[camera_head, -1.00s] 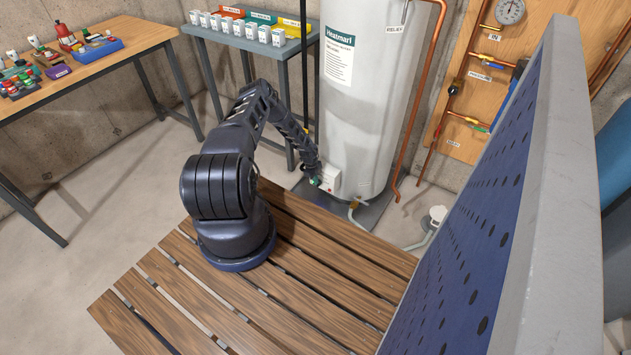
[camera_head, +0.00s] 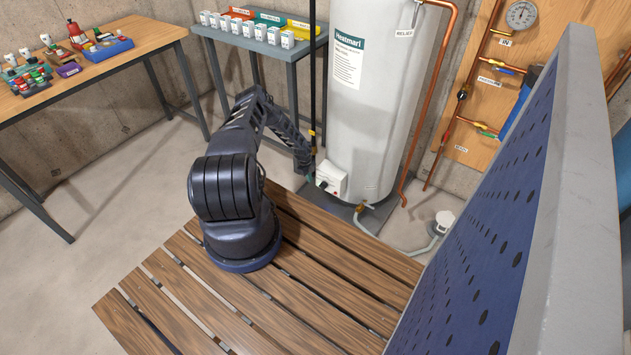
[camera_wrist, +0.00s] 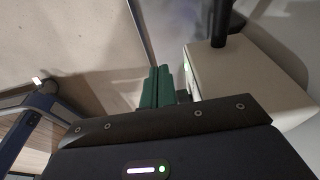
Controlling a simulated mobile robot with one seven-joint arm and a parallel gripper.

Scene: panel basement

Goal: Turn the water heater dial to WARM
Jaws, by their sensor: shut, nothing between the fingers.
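The white water heater (camera_head: 375,110) stands behind the slatted wooden platform. Its white control box (camera_head: 335,179) is low on its front left, with a small dark spot on the face that may be the dial (camera_head: 323,185). The dial's setting is too small to read. In the wrist view the control box (camera_wrist: 245,78) is at the right, its face turned nearly edge-on. My gripper (camera_head: 309,178) is just left of the box face. Its green fingers also show in the wrist view (camera_wrist: 163,87), shut and empty, beside the face; I cannot tell whether they touch anything.
A blue perforated panel (camera_head: 480,225) with a grey edge blocks the right side. A copper pipe (camera_head: 430,100) runs down right of the heater. A grey table with small white boxes (camera_head: 288,39) stands behind my arm. A wooden workbench (camera_head: 150,35) is at the left.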

